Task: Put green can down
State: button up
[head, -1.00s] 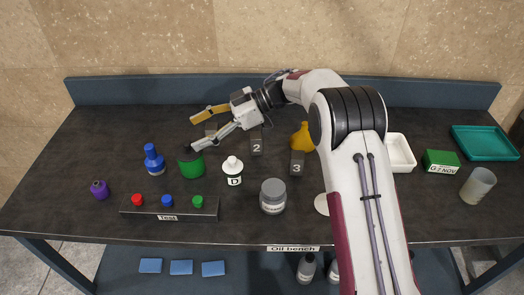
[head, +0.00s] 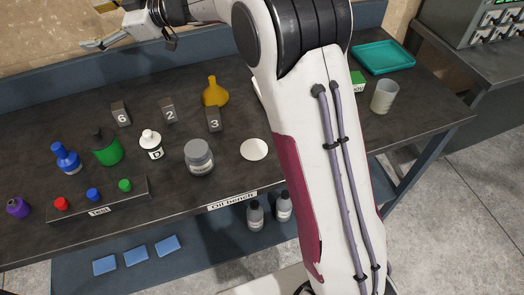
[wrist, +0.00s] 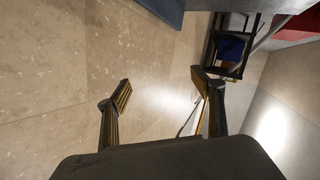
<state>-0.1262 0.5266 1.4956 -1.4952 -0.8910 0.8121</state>
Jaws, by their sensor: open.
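The green can (head: 107,151), with a dark top, stands upright on the dark bench (head: 240,118). It is between the blue bottle (head: 66,156) and the white bottle marked D (head: 151,144), just behind the test rack (head: 100,203). My gripper (head: 97,43) is high at the upper left, well apart from the can. In the wrist view my gripper (wrist: 160,88) has its fingers spread with nothing between them. The wrist view shows wall and floor, not the can.
Number blocks 6 (head: 121,113), 2 (head: 170,110) and 3 (head: 214,119) stand behind the bottles. A grey-lidded jar (head: 198,157), yellow funnel bottle (head: 215,93) and purple bottle (head: 18,207) are nearby. A teal tray (head: 383,57) and clear beaker (head: 385,96) are at the right.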

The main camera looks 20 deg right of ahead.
jog(key=d+r+m+t+h, duration=0.65)
jog(key=d+r, duration=0.35)
jog(key=d, duration=0.3)
jog(key=s+d+m+h, duration=0.55)
jog(key=s+d, duration=0.45)
jog(key=d, duration=0.3)
jog(key=s+d+f+m+g+h, duration=0.1)
jog(key=s+d+f+m+g, duration=0.15)
jog(key=s+f, duration=0.65)
jog(key=s+d+f+m+g+h, duration=0.15)
jog(key=s+d+f+g, duration=0.25)
jog(key=s, duration=1.1)
jog(key=s+a+f+g, duration=0.1)
jog(key=s+f, duration=0.2)
jog(key=s, duration=0.2)
jog(key=s+a+f+g+y, duration=0.1)
jog(key=s+a+f, duration=0.1)
jog(key=s, duration=0.4)
jog(key=shift+s+f, duration=0.15)
jog(key=shift+f, duration=0.5)
dwell(1.2)
